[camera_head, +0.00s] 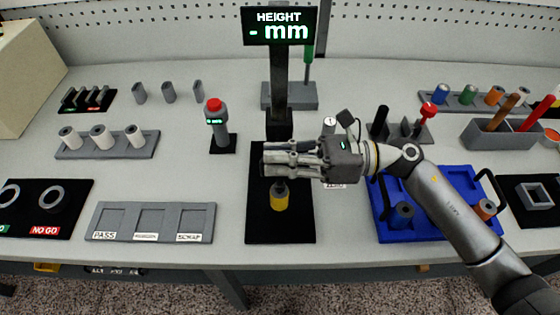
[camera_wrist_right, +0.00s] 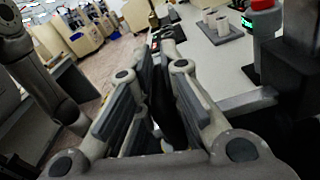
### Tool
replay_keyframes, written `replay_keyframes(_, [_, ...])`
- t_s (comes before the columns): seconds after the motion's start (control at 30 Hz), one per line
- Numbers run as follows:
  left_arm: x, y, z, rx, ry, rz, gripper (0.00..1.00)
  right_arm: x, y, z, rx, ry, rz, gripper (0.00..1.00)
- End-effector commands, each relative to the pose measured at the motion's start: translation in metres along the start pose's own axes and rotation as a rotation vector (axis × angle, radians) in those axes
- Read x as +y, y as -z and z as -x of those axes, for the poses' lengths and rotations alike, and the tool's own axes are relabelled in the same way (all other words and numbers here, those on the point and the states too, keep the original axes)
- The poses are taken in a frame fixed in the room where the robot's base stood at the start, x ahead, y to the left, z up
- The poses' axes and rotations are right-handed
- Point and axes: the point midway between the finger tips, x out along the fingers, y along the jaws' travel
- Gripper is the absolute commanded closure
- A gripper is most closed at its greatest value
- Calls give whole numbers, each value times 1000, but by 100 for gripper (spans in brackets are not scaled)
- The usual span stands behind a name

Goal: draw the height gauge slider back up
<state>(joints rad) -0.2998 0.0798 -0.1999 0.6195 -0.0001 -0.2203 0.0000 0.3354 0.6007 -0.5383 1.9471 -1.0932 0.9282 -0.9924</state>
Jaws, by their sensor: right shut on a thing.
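The height gauge stands in the middle of the head view, with a dark column (camera_head: 280,80), a black base plate (camera_head: 262,225) and a display (camera_head: 279,26) reading "HEIGHT - mm". A dark block, seemingly the slider (camera_head: 279,130), shows low on the column, just behind my right gripper (camera_head: 268,159). The gripper reaches in from the right and is shut on a dark, narrow part, seemingly the slider's handle (camera_wrist_right: 166,105), between its fingers in the wrist view. A yellow spindle (camera_head: 279,202) with a dark top stands below the fingers; whether anything touches its top is hidden. My left gripper is out of view.
A grey tray (camera_head: 151,238) marked PASS and SCRAP lies left of the base plate. A red-topped post (camera_head: 216,125) stands behind it. A blue tray (camera_head: 390,228) with spindles lies right, under my right arm. Bare table lies between the trays and base plate.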

Motion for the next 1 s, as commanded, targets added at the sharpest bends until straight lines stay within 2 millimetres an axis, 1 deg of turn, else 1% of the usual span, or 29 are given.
replay_keyframes(0.03, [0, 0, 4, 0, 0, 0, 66, 1, -8, 0, -4, 0, 3, 100])
replay_keyframes(0.1, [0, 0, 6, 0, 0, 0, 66, 2, -12, 0, -5, 0, 4, 100])
replay_keyframes(1.0, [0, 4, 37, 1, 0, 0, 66, 13, -66, 0, -7, 1, 5, 100])
